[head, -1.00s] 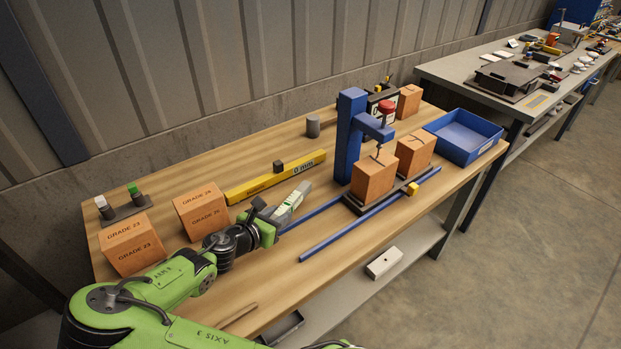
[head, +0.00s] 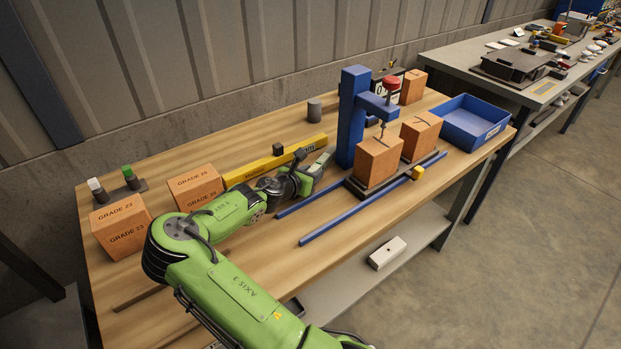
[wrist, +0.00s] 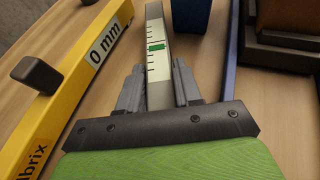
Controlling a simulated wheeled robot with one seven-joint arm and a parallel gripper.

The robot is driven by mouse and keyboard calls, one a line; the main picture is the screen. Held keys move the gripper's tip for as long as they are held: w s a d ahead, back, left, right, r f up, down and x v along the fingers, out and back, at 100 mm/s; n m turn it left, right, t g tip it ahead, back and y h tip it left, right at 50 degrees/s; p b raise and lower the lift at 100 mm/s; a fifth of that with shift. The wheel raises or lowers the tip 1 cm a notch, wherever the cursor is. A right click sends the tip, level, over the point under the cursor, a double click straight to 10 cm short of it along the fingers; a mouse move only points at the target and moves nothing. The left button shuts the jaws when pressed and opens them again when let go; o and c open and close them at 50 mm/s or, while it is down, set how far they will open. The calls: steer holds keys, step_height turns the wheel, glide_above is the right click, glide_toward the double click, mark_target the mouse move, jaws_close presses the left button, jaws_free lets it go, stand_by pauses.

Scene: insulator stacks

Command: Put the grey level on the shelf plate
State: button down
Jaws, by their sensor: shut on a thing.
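The grey level (wrist: 155,25), a pale bar with dark marks and a green vial, is between the two fingers of my gripper (wrist: 160,84). My gripper is shut on it, and the level points away from the wrist. In the head view the level (head: 319,165) is just left of the blue press column, near the right end of the yellow level. My gripper (head: 304,180) is partly hidden by my arm there. A pale shelf plate (head: 412,238) shows below the bench's front edge; my arm hides part of it.
The yellow level (wrist: 75,70) lies close left of my gripper. The blue press (head: 350,115) stands ahead, with orange blocks (head: 377,160) on a dark base. Two blue rails (head: 345,215) lie to the right. A white block (head: 387,253) sits on the shelf plate.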

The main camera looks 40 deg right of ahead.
steer(key=shift+r, duration=0.1)
steer(key=c, duration=0.8)
jaws_free()
